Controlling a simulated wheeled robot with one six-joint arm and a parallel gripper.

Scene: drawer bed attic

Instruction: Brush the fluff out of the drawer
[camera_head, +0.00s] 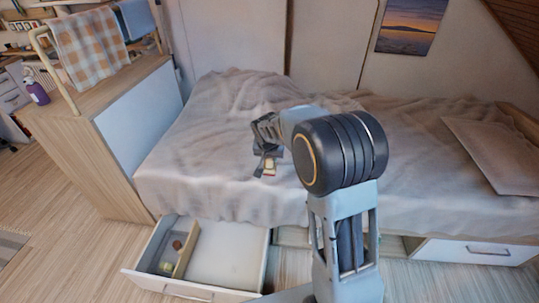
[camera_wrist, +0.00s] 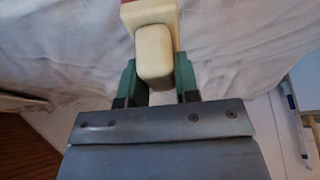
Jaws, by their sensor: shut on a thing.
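The open drawer (camera_head: 228,262) sticks out from under the bed at lower left. A divider (camera_head: 187,249) splits it into a narrow left part and a wide right part. A small brown thing (camera_head: 177,244) and a greenish thing (camera_head: 165,267) lie in the left part; which of them is fluff, I cannot tell. The right part looks pale and bare. My gripper (camera_head: 267,162) is above the bed, apart from the drawer. It is shut on a cream and red thing, probably the brush (camera_wrist: 153,52), between its green fingers. Its bristles are not clearly visible.
The rumpled bed (camera_head: 220,120) lies beneath my gripper. A wooden cabinet (camera_head: 100,140) with a towel rail stands at left. Another drawer (camera_head: 470,251) is under the bed at right. Open wooden floor (camera_head: 70,250) lies left of the drawer.

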